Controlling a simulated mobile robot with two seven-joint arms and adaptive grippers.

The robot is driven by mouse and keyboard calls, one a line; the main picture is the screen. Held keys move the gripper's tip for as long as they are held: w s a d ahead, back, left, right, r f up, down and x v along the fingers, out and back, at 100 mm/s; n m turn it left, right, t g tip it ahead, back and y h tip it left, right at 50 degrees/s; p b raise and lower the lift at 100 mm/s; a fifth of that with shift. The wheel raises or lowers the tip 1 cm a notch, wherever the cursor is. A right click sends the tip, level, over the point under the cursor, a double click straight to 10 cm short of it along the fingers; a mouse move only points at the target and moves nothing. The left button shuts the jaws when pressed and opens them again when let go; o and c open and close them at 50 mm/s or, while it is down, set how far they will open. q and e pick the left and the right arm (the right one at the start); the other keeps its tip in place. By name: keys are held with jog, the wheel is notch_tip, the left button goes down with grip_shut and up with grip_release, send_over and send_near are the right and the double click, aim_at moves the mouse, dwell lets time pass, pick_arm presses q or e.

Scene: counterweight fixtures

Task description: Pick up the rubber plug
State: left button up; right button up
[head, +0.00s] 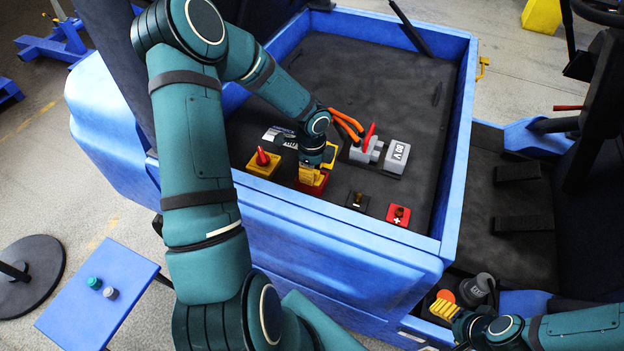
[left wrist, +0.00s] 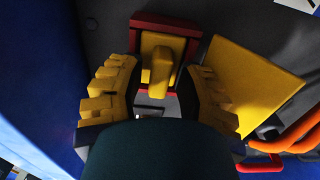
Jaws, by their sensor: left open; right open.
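No part is plainly labelled as the rubber plug. My left gripper (head: 313,175) points down over a red block with a yellow top (head: 312,187) in the blue-walled bay. In the left wrist view, its open fingers (left wrist: 160,80) stand either side of the yellow raised handle (left wrist: 158,62) on the red base (left wrist: 165,24); contact cannot be told. My open right gripper (head: 445,306) is at the lower right, beside an orange round piece (head: 446,295) and a dark grey cylinder (head: 475,289). A teal cap (head: 94,283) and a grey cap (head: 110,293) stand on a blue side table.
The bay's blue rim (head: 340,226) surrounds the parts. A yellow block with a red peg (head: 262,163), a grey 80 V block (head: 394,156), orange cables (head: 347,124), a dark terminal (head: 357,201) and a red plus terminal (head: 398,214) sit nearby. The bay's back floor is mostly bare.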

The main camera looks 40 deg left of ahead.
pick_arm(q)
grip_shut()
jog(key=shift+r, duration=0.1)
notch_tip(320, 180, up, 10)
jog(key=shift+f+p, duration=0.1)
jog(key=shift+p, duration=0.85)
